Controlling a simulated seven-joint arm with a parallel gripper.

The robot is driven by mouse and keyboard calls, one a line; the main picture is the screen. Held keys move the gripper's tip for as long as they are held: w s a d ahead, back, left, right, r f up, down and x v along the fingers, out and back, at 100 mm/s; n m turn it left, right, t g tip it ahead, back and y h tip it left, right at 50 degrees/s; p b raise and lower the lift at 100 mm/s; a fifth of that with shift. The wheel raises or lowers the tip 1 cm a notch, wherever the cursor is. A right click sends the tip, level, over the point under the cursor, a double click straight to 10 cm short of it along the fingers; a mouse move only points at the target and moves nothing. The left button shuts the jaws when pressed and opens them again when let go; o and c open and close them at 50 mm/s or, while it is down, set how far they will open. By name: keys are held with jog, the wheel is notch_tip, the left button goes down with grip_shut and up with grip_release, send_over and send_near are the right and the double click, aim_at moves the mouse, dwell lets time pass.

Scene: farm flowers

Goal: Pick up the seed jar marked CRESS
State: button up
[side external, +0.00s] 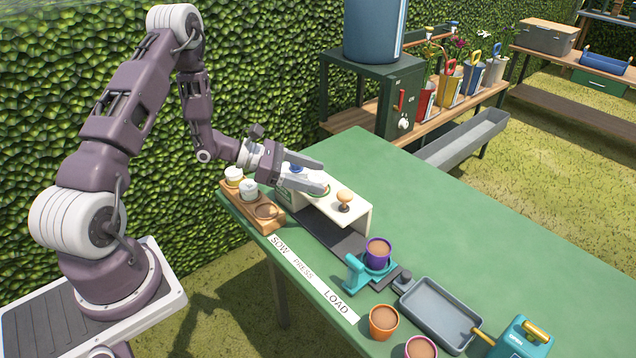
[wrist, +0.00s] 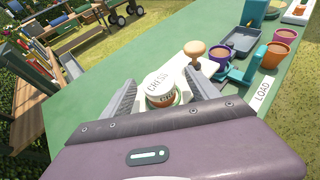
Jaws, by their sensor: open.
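A wooden-knobbed stamp (side external: 344,200) stands on the white stand. A purple pot (side external: 378,252) sits in a teal holder (side external: 358,275). An orange pot (side external: 383,322) and a grey tray (side external: 440,312) are nearer the front. The green table (side external: 440,220) is clear behind and right.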

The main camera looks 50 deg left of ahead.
aim_at(330, 187)
jog(key=x, duration=0.4)
jog(key=shift+w+f, duration=0.3)
jog(key=c, duration=1.4)
